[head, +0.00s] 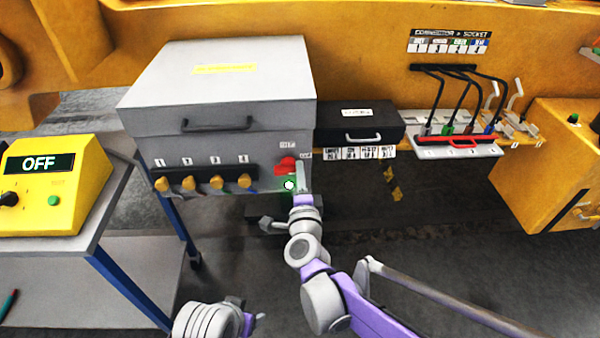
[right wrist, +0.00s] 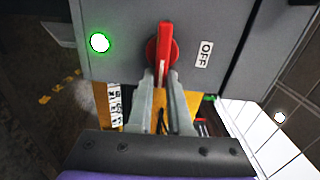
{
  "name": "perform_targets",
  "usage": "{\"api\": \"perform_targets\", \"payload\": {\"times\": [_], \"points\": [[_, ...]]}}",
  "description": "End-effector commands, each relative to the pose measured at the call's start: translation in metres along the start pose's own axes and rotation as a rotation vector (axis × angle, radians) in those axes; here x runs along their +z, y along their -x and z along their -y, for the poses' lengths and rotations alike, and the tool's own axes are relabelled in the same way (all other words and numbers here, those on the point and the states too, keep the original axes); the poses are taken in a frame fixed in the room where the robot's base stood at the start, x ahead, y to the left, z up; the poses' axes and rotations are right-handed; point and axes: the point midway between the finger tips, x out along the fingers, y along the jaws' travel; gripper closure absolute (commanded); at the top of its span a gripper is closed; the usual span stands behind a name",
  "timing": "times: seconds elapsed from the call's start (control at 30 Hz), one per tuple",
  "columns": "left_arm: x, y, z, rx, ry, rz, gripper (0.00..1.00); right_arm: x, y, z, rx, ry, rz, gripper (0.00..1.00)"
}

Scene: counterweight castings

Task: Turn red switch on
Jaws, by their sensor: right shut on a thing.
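The red switch (head: 288,162) is on the front of the grey cabinet (head: 228,125), near its right edge. In the right wrist view the red handle (right wrist: 165,45) stands lengthwise up the picture, with an OFF label (right wrist: 203,54) to its right. My right gripper (head: 301,178) is at the switch, and its fingertips (right wrist: 165,74) are shut on the lower end of the handle. A lit green lamp (head: 289,185) is below the switch; it also shows in the right wrist view (right wrist: 100,42). My left gripper (head: 244,316) is low in the head view, away from the cabinet, its fingers unclear.
Several orange-yellow knobs (head: 217,182) line the cabinet front left of the switch. A yellow box (head: 75,170) reading OFF stands on a table at left. A black case (head: 358,122) and a cable rack (head: 455,147) are to the right. Floor below is mostly clear.

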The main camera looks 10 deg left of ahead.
Motion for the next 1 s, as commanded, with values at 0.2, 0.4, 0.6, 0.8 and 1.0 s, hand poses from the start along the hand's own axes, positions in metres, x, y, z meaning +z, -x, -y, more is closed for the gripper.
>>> {"api": "perform_targets", "payload": {"times": [0.2,0.4,0.6,0.8,1.0], "points": [[0.0002,-0.0005,0.0000,0.000,0.000,0.000,0.35,-0.0001,0.0002,-0.0014,0.000,-0.040,0.000,1.00],[0.0003,-0.0005,0.0000,0.000,0.000,0.000,0.35,0.0000,0.0002,-0.0017,0.001,-0.049,0.000,1.00],[0.0003,-0.0005,0.0000,0.000,0.000,0.000,0.35,0.0000,0.0003,-0.0018,0.001,-0.049,0.000,1.00],[0.0003,-0.0005,0.0000,0.000,0.000,0.000,0.35,0.0000,0.0003,-0.0017,0.001,-0.047,0.000,0.53],[0.0003,-0.0005,0.0000,0.000,0.000,0.000,0.35,0.0000,0.0001,-0.0014,0.000,-0.046,0.000,0.53]]}}
